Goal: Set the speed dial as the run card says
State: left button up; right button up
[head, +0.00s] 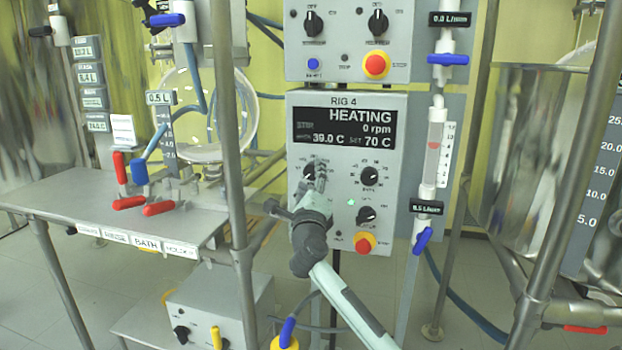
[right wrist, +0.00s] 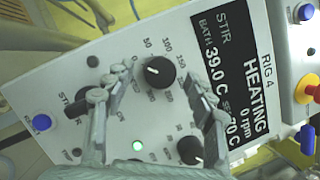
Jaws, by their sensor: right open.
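The speed dial (right wrist: 157,73), a round black knob with a white pointer line and a scale marked 50, 100, 150, shows in the right wrist view. In the head view the upper left dial (head: 311,171) of the RIG 4 panel (head: 393,245) is partly covered by my right gripper (head: 316,182). The right gripper (right wrist: 157,100) is open, its fingers either side of the dial; contact cannot be told. The display (head: 345,129) reads HEATING, 0 rpm, 39.0 C, set 70 C. A white card (head: 122,130) stands on the left table, its text unreadable; I cannot tell whether it is the run card. My left gripper is out of view.
Beside the dial is another black dial (head: 370,176), with a lower dial (head: 366,215) and a red stop button (head: 365,243) below. A green lamp (head: 351,202) is lit. A metal post (head: 232,130) stands left of the panel; a flow tube (head: 434,150) stands right.

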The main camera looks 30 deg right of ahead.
jog(key=shift+w+d+r, duration=0.1)
jog(key=shift+w+d, duration=0.15)
jog(key=shift+w, duration=0.05)
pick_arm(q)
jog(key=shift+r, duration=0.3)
pick_arm(e)
jog(key=shift+w, duration=0.1)
jog(key=shift+c, duration=0.5)
jog(key=c, duration=1)
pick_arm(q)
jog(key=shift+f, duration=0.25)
pick_arm(e)
jog(key=shift+c, duration=0.3)
